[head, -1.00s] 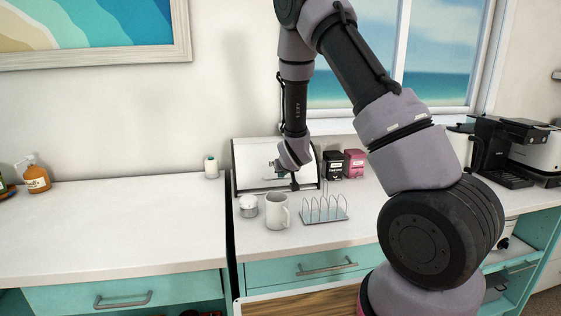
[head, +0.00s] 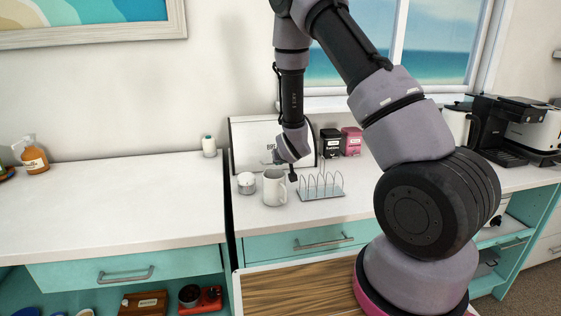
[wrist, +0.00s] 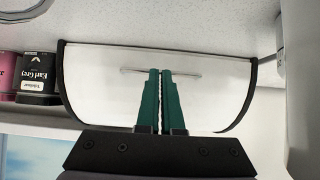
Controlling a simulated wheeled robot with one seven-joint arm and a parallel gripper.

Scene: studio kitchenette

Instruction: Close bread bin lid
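The white bread bin (head: 250,142) stands at the back of the counter against the wall, with dark side edges and some lettering on its white front. In the wrist view its lid (wrist: 100,80) is a smooth white panel between black curved sides, and it looks lowered over the front. In the head view my wrist hides part of the front.
A white mug (head: 275,188), a small white jar (head: 247,183) and a wire toast rack (head: 320,187) stand in front of the bin. Black (head: 331,143) and pink (head: 352,142) canisters are to its right. The left counter (head: 120,205) is mostly clear.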

